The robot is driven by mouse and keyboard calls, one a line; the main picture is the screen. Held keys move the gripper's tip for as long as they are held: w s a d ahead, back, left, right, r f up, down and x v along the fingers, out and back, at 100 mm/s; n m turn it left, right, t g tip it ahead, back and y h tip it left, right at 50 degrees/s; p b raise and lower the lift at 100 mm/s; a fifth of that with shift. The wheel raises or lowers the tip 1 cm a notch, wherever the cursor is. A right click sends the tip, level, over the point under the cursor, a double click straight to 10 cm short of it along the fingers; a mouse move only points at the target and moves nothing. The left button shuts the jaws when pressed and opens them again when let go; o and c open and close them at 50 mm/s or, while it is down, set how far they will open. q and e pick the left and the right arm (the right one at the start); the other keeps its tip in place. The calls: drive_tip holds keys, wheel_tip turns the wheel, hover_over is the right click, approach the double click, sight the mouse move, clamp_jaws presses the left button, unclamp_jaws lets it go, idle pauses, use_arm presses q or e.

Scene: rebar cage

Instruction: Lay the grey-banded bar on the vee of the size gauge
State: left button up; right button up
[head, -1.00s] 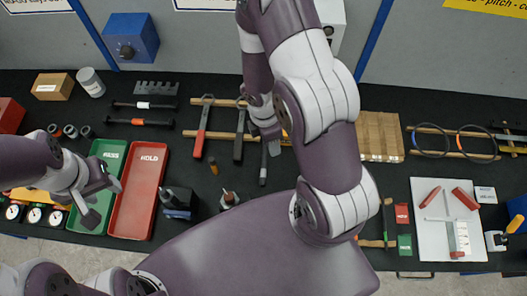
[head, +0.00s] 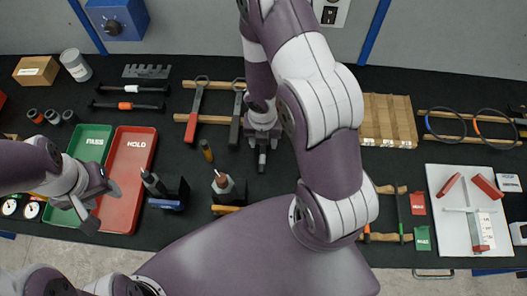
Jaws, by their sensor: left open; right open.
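A dark bar with a greyish band (head: 262,160) lies on the black mat, pointing toward the front edge. Its far part is hidden under my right gripper (head: 262,142), which points down over it. The gripper is open; whether its fingers touch the bar I cannot tell. What looks like the size gauge (head: 452,222) is a white board at the right, with two slanted red blocks (head: 487,187) forming a vee and a scale below them. The vee looks empty. My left gripper (head: 100,198) is open and empty above the green and red trays.
The green PASS tray (head: 92,140) and red HOLD tray (head: 130,160) lie at the left. Two dark banded bars (head: 128,105) lie behind them.

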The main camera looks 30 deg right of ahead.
drive_tip(key=shift+f, duration=0.7)
use_arm(q)
drive_tip(key=shift+w+f, duration=0.1)
drive_tip(key=shift+f, duration=0.4)
use_arm(e)
drive_tip(key=shift+r, duration=0.15)
clamp_jaws()
use_arm(q)
drive_tip(key=shift+r, duration=0.1)
use_arm(e)
drive_tip(key=shift+r, duration=0.1)
use_arm(q)
wheel_tip(320, 180, up, 9)
drive_tip(key=p, duration=0.9)
use_arm(e)
wheel_tip(320, 180, up, 10)
